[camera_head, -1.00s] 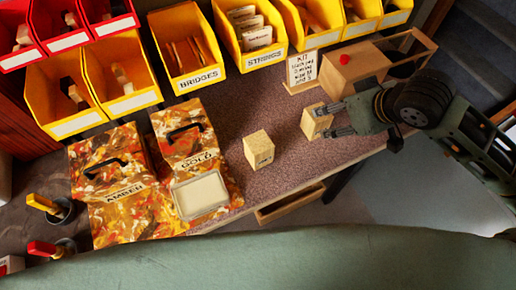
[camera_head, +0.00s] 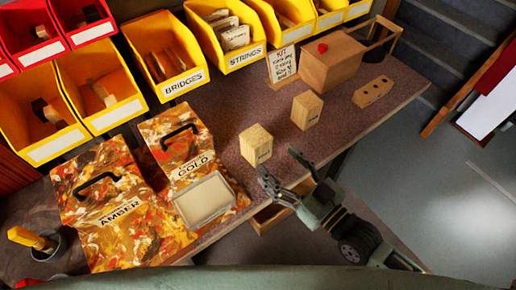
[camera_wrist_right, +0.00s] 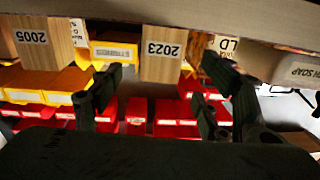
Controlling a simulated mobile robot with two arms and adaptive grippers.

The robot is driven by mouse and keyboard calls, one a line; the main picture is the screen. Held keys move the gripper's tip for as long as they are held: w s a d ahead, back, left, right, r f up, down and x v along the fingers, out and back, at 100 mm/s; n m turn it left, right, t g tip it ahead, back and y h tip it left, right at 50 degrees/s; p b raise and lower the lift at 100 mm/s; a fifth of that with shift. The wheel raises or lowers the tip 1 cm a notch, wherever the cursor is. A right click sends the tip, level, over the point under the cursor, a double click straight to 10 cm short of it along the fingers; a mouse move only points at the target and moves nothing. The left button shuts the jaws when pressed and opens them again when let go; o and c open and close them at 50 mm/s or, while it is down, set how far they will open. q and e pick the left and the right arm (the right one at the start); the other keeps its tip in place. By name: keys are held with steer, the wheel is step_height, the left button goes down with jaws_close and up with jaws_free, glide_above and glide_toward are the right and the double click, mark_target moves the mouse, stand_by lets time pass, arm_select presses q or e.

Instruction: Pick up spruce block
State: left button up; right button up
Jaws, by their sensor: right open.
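Two pale wooden blocks stand on the bench, and I cannot tell which is spruce. The left block (camera_head: 256,145) is beside the gold case and reads "2023" in the right wrist view (camera_wrist_right: 163,58). The other block (camera_head: 306,111) stands behind it to the right; in the wrist view a block reading "2005" (camera_wrist_right: 38,42) shows at the left. My right gripper (camera_head: 279,163) is open and empty at the bench's front edge, just short of the left block. In the wrist view the "2023" block shows between its fingers. My left gripper is not in view.
The amber case (camera_head: 105,210) and gold case (camera_head: 178,145) stand left, with a pale-topped tray (camera_head: 204,199) in front. Yellow bins (camera_head: 165,62) line the back. A wooden box with a red knob (camera_head: 332,62) and a holed block (camera_head: 373,91) are right. An open drawer (camera_head: 272,217) hangs below.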

mark_target(264, 149)
steer(key=shift+w+a, duration=0.15)
steer(key=shift+w, duration=0.1)
steer(key=x, duration=0.4)
steer(key=b+x, duration=0.1)
steer(key=x, duration=0.1)
steer(key=shift+a+r, duration=0.2)
steer(key=shift+r, duration=0.2)
steer(key=shift+w+a, duration=0.2)
steer(key=shift+w, duration=0.1)
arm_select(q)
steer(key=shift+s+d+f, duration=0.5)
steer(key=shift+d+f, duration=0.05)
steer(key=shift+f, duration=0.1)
arm_select(e)
steer(key=shift+r, duration=0.1)
steer(key=c, duration=1.3)
